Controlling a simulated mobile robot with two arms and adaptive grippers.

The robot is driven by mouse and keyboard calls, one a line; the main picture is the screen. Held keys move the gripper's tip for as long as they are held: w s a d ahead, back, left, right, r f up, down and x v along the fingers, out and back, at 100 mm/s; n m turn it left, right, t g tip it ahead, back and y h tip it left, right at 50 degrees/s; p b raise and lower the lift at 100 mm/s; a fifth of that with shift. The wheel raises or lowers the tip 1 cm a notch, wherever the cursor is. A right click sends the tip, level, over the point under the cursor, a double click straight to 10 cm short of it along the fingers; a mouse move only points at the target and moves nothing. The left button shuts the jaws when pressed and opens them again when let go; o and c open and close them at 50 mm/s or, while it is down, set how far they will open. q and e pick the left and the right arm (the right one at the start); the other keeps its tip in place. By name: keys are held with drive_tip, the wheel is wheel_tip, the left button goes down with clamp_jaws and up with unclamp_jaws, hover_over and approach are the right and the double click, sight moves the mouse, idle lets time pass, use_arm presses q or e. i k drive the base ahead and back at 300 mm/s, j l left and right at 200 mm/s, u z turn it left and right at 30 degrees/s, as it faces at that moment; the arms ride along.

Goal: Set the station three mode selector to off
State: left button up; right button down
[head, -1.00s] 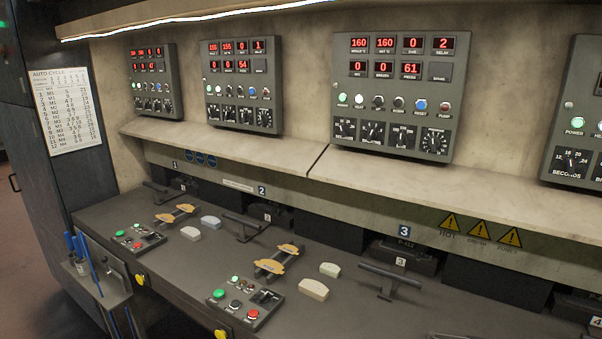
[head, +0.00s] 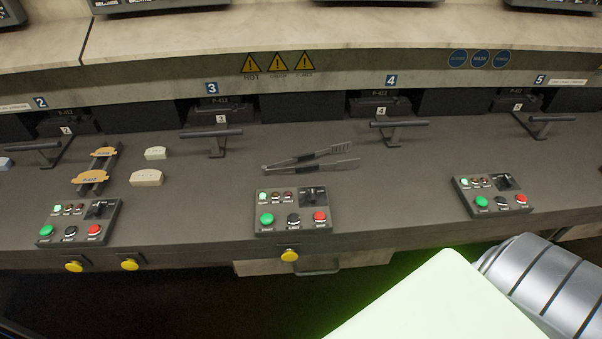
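The control box (head: 293,210) in front of and to the right of the blue 3 sign (head: 212,88) stands on the dark bench in the middle of the head view. Its mode selector (head: 313,195) is a black square with a dark knob at the box's upper right. The knob's setting is too small to read. The box also has a green button (head: 266,219), a black one, a red button (head: 320,217) and a row of small lamps, the left one lit pale green. Neither gripper is in view.
Similar boxes stand to the left (head: 80,222) and right (head: 490,195). Tongs (head: 312,158) lie just behind the middle box. A T-handle (head: 214,135) stands farther back. Yellow knobs (head: 290,255) line the bench front. Pale and silver parts, apparently my arm, fill the lower right.

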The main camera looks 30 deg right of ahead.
sight(312, 198)
drive_tip(key=z, duration=0.9)
